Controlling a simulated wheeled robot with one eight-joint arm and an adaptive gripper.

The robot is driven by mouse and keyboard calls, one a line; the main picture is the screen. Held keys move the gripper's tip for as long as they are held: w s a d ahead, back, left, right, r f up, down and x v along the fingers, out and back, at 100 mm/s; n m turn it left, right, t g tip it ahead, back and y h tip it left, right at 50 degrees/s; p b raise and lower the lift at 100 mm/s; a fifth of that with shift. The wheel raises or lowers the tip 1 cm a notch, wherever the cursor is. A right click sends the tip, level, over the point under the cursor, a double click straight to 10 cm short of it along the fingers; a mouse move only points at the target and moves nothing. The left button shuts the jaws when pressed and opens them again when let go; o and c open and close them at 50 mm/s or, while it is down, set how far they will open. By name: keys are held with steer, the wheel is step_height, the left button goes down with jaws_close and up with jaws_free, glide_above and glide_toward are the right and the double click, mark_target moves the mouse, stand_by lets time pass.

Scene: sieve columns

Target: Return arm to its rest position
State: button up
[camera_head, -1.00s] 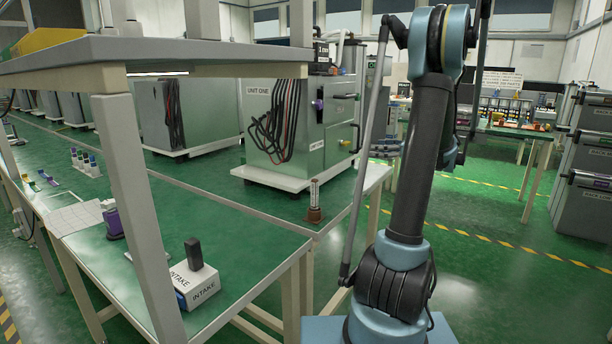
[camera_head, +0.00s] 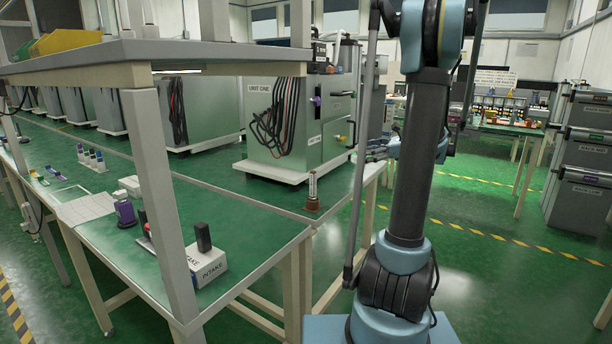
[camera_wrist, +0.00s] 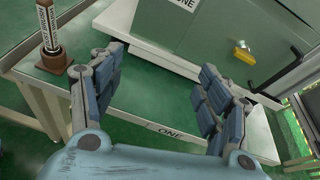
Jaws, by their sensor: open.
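My gripper (camera_wrist: 160,95) is open and empty in the wrist view, its two blue fingers spread apart above the green table corner (camera_wrist: 130,105). A labelled sieve column (camera_wrist: 48,25) stands upright in a brown base (camera_wrist: 56,60) to the left of the fingers, apart from them. In the head view the column (camera_head: 312,187) stands on the near right corner of the green table (camera_head: 262,215). The gripper is mostly hidden behind the arm there.
The Unit One cabinet (camera_head: 285,120) stands on a white plinth behind the column. A white intake block (camera_head: 207,264) and a purple-marked item (camera_head: 125,212) sit near a shelf post (camera_head: 160,190). Dark stacked drawers (camera_head: 585,150) stand far right. The floor between is clear.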

steer(key=s+a+f+n+g+h, duration=0.1)
steer(key=s+a+f+n+h, duration=0.2)
steer(key=s, duration=0.4)
steer(key=s+a+f+n+g+h, duration=0.1)
steer(key=s+a+f+n+g, duration=0.1)
steer(key=s+a+n, duration=0.3)
steer(key=s+a+f+n+g+h, duration=0.1)
steer(key=s+a+f+n+h, duration=0.15)
steer(key=s, duration=0.55)
steer(key=s+d+f+n+h, duration=0.3)
steer(key=s+f+n, duration=0.2)
steer(key=s, duration=0.3)
steer(key=s+d+f+n+g+h, duration=0.1)
steer(key=s+d+f+n+h, duration=0.2)
steer(key=s+n, duration=0.4)
steer(key=shift+s+f, duration=0.85)
steer(key=shift+s, duration=0.35)
steer(key=shift+w+f, duration=0.2)
steer(key=shift+w, duration=0.2)
